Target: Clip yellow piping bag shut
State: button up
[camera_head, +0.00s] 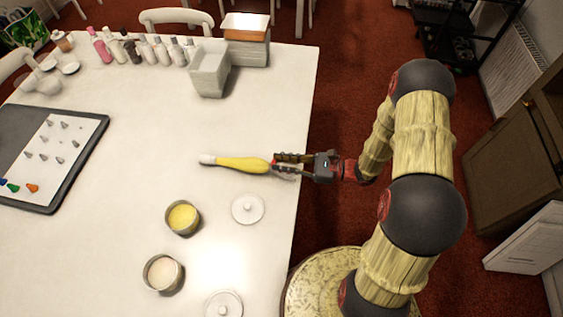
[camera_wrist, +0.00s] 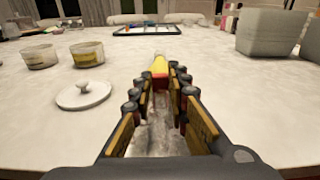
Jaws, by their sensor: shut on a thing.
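The yellow piping bag (camera_head: 243,164) lies on the white table near its right edge, its white tip pointing left. In the wrist view the bag (camera_wrist: 161,62) lies straight ahead, beyond my fingertips. My gripper (camera_head: 276,164) is at the bag's right, rear end. A small red clip (camera_wrist: 160,75) sits across that end, between my fingertips, and my gripper is shut on it. The bag's pale, loose tail (camera_wrist: 152,132) runs back between my fingers. Whether the clip fully closes the bag cannot be told.
A white lid (camera_head: 248,209) and a jar of yellow filling (camera_head: 183,218) stand in front of the bag. A second jar (camera_head: 163,273) is nearer. A dark tray with nozzles (camera_head: 48,160) lies left; grey boxes (camera_head: 210,72) stand behind. Table between is clear.

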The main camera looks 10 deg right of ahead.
jog(key=shift+f, duration=0.45)
dwell(0.4)
jog(key=o, duration=0.8)
jog(key=shift+r+p, duration=2.4)
jog(key=shift+r, duration=0.7)
jog(key=shift+d+f, duration=0.1)
